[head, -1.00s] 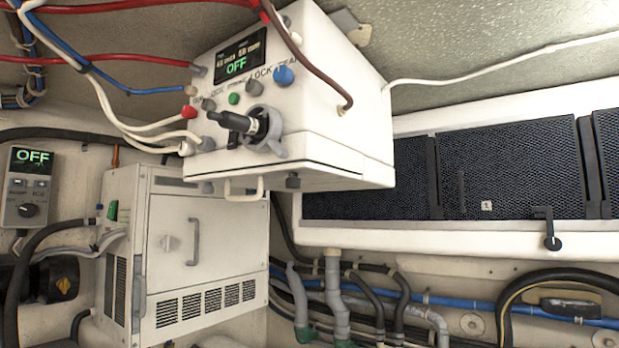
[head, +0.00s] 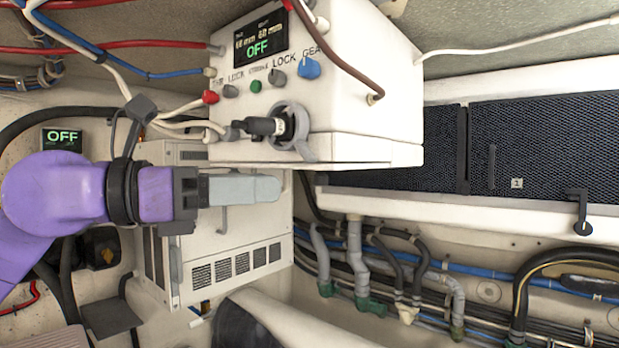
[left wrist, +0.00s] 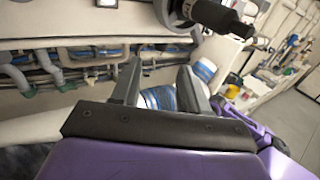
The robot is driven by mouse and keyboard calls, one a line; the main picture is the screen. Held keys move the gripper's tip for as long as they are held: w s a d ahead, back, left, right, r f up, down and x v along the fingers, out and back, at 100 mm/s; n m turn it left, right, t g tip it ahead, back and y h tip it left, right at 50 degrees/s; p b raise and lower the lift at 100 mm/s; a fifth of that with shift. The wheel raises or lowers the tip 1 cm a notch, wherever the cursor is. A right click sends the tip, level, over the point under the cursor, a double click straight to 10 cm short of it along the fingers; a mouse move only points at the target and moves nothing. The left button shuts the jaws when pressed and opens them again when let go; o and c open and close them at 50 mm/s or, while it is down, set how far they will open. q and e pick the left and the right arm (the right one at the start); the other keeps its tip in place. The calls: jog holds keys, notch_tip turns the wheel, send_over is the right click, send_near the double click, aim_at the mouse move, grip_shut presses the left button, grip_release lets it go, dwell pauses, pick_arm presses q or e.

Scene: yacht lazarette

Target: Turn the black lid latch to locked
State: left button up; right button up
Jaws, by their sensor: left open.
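The white control box (head: 355,100) hangs at top centre with its lid seam along the bottom. A larger black lever (head: 262,127) in a grey ring is on the box front, pointing left; a black lever and ring (left wrist: 222,18) also show at the top of the left wrist view. My left gripper (head: 275,189) is below the box, pointing right, left of the small black piece. In the left wrist view its fingers (left wrist: 158,80) are apart and empty.
A white cabinet (head: 225,265) stands behind and below my left gripper. Cables run from the box's left side. Mesh panels (head: 545,140) and a black handle (head: 580,212) are at right. Pipes and hoses (head: 400,275) line the lower wall.

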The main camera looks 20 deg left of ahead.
aim_at(317, 185)
pick_arm(q)
jog(key=p+x, duration=0.3)
jog(key=x, duration=0.4)
jog(key=shift+w+d, duration=0.15)
jog(key=shift+w, duration=0.05)
grip_shut()
pick_arm(e)
notch_tip(317, 185, up, 4)
pick_arm(q)
jog(key=shift+s+d+n+t+y+b, duration=0.15)
jog(key=shift+n+t+y+b, duration=0.9)
jog(key=shift+n+y+b, duration=0.65)
jog(key=shift+s+d+n+t+y+b, duration=0.15)
jog(key=shift+n+t+y+b, duration=1)
jog(key=shift+y+b, duration=1.05)
jog(key=shift+d+n+t+y+b, duration=0.15)
jog(key=shift+n+t+y+b, duration=0.85)
jog(key=shift+n+y+b, duration=0.85)
pick_arm(e)
notch_tip(317, 185, down, 11)
pick_arm(q)
jog(key=shift+y, duration=0.55)
pick_arm(e)
jog(key=shift+f, duration=0.1)
pick_arm(q)
grip_release()
